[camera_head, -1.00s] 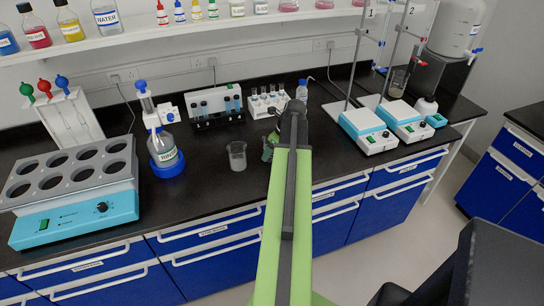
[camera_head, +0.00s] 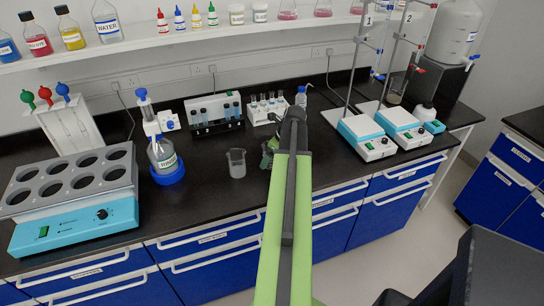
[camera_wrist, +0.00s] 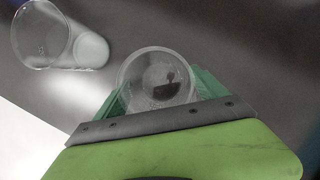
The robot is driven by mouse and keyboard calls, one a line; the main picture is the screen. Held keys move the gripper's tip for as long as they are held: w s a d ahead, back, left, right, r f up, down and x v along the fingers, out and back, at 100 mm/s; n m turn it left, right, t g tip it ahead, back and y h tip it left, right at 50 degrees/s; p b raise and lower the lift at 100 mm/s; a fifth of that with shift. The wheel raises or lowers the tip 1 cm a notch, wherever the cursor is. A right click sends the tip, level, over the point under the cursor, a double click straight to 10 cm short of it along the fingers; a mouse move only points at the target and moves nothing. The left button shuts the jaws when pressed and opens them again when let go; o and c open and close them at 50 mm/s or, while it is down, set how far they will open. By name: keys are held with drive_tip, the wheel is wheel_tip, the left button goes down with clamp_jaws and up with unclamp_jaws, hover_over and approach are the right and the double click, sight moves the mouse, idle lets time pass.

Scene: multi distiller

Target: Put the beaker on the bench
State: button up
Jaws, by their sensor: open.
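In the wrist view a clear glass beaker (camera_wrist: 158,65) stands between the green fingers of my gripper (camera_wrist: 160,92). The fingers are open on either side of it; I cannot tell whether they touch the glass. In the head view my gripper (camera_head: 267,152) is low over the black bench (camera_head: 215,195), mostly hidden behind my arm, so its beaker barely shows. A second clear beaker (camera_head: 237,163) stands upright on the bench just left of my gripper. It also shows at the upper left of the wrist view (camera_wrist: 40,38).
Tube racks (camera_head: 215,115) are behind. Two stirrers with burette stands (camera_head: 368,138) are to the right. Bare bench lies in front of the second beaker.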

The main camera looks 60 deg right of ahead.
drive_tip(key=p+v, duration=0.9)
drive_tip(key=v, duration=0.2)
drive_tip(key=shift+r+p, duration=0.2)
drive_tip(key=shift+p, duration=0.15)
drive_tip(key=shift+s+a, duration=0.1)
